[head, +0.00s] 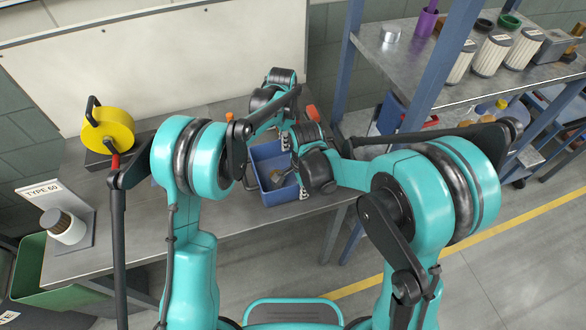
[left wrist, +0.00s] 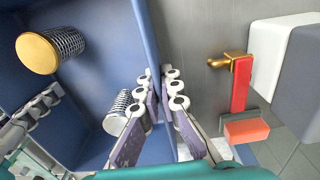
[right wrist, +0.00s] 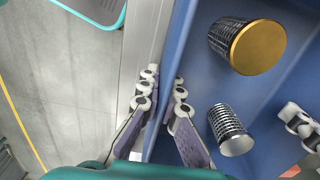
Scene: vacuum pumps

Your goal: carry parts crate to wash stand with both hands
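The blue parts crate (head: 281,197) sits on the grey bench in the head view, near its front edge. It holds a gold-capped ribbed cylinder (right wrist: 257,47) and a smaller silver ribbed one (right wrist: 230,130). My left gripper (head: 285,142) is at the crate's far side; in the left wrist view its fingers (left wrist: 159,90) close on either side of a crate wall. My right gripper (head: 304,193) is at the near right side; in the right wrist view its fingers (right wrist: 163,90) straddle the opposite wall. My arms hide part of the crate. I cannot make out the wash stand.
A yellow round item (head: 108,130) and a TYPE 60 stand with a filter (head: 64,228) are on the left of the bench. A red-handled brass valve (left wrist: 240,82) lies beside the crate. A blue-posted shelf (head: 440,85) with filters stands at right; floor is clear at lower right.

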